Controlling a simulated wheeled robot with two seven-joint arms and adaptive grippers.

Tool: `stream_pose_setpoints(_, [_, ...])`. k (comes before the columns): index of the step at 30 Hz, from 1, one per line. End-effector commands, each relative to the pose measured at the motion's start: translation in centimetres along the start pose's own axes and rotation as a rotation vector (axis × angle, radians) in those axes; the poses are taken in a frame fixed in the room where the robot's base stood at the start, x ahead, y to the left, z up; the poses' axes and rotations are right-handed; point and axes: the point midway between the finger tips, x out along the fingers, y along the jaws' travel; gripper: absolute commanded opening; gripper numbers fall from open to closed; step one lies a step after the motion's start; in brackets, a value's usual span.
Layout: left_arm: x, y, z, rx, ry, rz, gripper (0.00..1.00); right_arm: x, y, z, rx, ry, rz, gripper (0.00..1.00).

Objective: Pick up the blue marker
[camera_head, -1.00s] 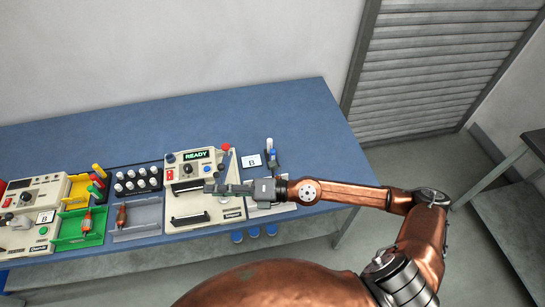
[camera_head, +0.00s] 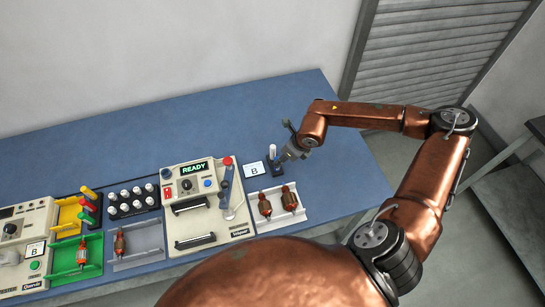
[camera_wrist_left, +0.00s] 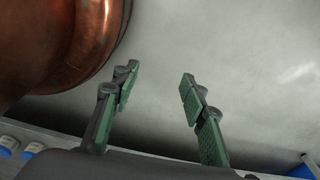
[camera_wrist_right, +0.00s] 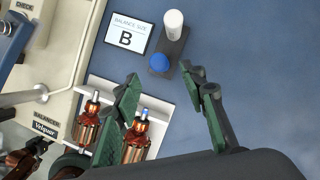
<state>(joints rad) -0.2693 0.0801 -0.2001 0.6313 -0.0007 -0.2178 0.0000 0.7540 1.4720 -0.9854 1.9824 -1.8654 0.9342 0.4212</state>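A small dark stand (camera_wrist_right: 166,45) holds a white-topped cylinder (camera_wrist_right: 173,24) and a round blue cap, which looks like the blue marker (camera_wrist_right: 159,62), side by side in the right wrist view. In the head view the stand is at the right of the blue table, with the white top (camera_head: 273,149) showing. My right gripper (camera_head: 287,142) is beside the stand. Its fingers (camera_wrist_right: 166,80) are spread and empty in the right wrist view, with the blue cap beyond the gap between them. My left gripper (camera_wrist_left: 158,80) is open and empty, and out of the head view.
A card marked B (camera_wrist_right: 130,34) lies left of the stand. A white tray (camera_head: 300,215) with two copper armatures is in front, close to my right fingers. The balancer (camera_head: 220,233) with a READY display stands left. The table right of the stand is clear.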

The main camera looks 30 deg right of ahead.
Motion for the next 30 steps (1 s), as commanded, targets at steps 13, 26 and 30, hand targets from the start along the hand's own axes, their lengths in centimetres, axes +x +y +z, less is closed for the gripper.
stream_pose_setpoints(13, [-1.0,0.6,5.8,-0.014,-0.070,0.005,0.40,5.4,-0.1,-0.1,0.000,0.002,0.004,0.39])
stream_pose_setpoints(26, [-0.6,0.2,1.8,-0.006,-0.019,0.002,0.40,7.4,-0.2,-0.1,0.001,0.000,0.003,0.39])
stream_pose_setpoints(30, [-0.7,0.3,2.6,-0.007,-0.029,0.002,0.40,7.4,-0.2,-0.1,0.001,0.000,0.003,0.29])
